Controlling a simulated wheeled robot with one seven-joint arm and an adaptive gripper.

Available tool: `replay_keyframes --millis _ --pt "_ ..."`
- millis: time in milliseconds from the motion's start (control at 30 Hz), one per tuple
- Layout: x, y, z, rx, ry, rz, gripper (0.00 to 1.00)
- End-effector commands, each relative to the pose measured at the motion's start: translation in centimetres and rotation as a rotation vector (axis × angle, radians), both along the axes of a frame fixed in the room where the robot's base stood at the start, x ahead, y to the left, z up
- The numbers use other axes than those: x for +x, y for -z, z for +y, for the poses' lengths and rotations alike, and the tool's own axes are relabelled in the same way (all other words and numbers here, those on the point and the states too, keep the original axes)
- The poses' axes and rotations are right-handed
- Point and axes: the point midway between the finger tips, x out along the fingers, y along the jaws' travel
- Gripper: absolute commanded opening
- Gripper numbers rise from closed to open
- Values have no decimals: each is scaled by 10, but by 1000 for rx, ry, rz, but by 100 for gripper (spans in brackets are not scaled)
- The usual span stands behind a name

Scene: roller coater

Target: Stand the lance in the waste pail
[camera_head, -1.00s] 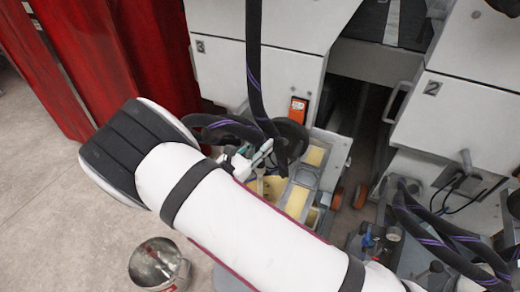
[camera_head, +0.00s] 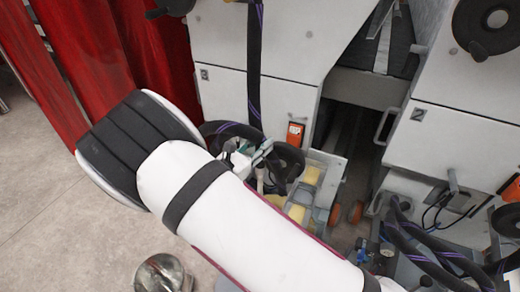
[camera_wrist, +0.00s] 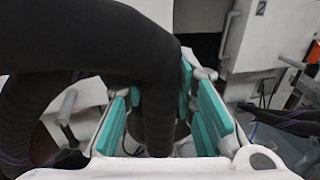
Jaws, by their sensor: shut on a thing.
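My gripper (camera_head: 256,156) is beyond my white forearm in the head view, low in front of the left cabinet. In the wrist view its teal-padded fingers (camera_wrist: 160,112) are around a dark, ribbed, upright piece, which I take to be the lance (camera_wrist: 158,128) at the end of a thick black hose (camera_wrist: 130,45). In the head view a pale tube (camera_head: 261,180) shows just below the fingers; the lance's lower end is hidden by my arm. The metal waste pail (camera_head: 160,273) stands on the floor at the bottom, cut off by the frame edge, its inside dirty.
Trays with yellow contents (camera_head: 297,213) lie below and right of the gripper. A black hose (camera_head: 254,60) hangs down the left cabinet (camera_head: 285,95). Red curtains (camera_head: 100,50) hang at left. More hoses and fittings crowd the lower right. The floor (camera_head: 60,200) at left is clear.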

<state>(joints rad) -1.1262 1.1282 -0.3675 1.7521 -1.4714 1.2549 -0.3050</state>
Motion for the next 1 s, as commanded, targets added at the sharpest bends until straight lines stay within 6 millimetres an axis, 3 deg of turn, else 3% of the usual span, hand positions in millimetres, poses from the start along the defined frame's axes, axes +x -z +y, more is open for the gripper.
replay_keyframes --millis 1000 --pt "-1 -111 0 2 1 -4 0"
